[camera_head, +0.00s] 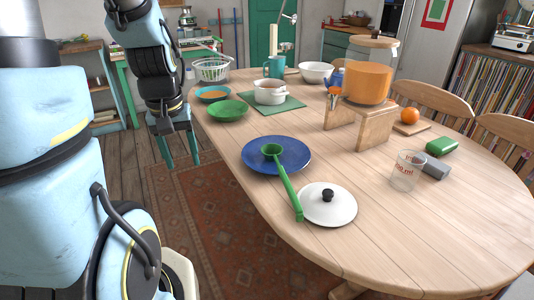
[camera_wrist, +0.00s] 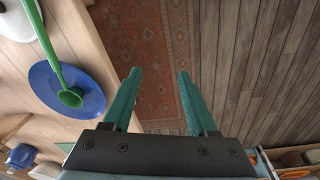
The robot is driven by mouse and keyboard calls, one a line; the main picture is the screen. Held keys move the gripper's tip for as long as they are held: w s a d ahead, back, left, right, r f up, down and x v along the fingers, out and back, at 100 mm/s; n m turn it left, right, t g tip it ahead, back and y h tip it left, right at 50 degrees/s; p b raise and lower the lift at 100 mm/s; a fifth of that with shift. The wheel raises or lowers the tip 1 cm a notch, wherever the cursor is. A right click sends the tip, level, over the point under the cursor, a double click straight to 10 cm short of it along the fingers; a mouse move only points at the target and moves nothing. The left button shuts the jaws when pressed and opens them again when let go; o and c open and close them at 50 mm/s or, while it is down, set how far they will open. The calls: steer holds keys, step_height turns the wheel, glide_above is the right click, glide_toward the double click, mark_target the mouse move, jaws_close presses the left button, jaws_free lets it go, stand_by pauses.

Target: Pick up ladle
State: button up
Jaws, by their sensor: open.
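A green ladle (camera_head: 281,178) lies on the wooden table. Its bowl (camera_head: 271,150) rests on a blue plate (camera_head: 290,160), and its handle runs toward the viewer, its end beside a white lid. In the wrist view the ladle (camera_wrist: 50,48) and the blue plate (camera_wrist: 88,84) are at the left. My gripper (camera_wrist: 158,72) is open and empty, over the floor and rug beyond the table edge. In the head view my gripper (camera_head: 179,165) hangs left of the table, apart from the ladle, with its fingers pointing down.
A white lid (camera_head: 327,205) with a black knob lies right of the handle end. A glass (camera_head: 407,171) and a drink dispenser (camera_head: 368,78) are at the right.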

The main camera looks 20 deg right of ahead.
steer(key=w+d+p, duration=0.2)
steer(key=d, duration=1)
steer(key=g+p, duration=0.1)
steer(key=p, duration=0.1)
glide_above(287, 181)
steer(key=f, duration=0.1)
steer(key=f+p, duration=0.1)
steer(key=f, duration=0.4)
steer(key=shift+s+f, duration=0.15)
steer(key=shift+s, duration=0.05)
steer(key=shift+w+f+p, duration=0.15)
steer(key=shift+f+p, duration=0.4)
steer(key=shift+f, duration=0.8)
steer(key=shift+w+f+p, duration=0.15)
steer(key=shift+f+p, duration=0.35)
steer(key=shift+f, duration=0.8)
jaws_close()
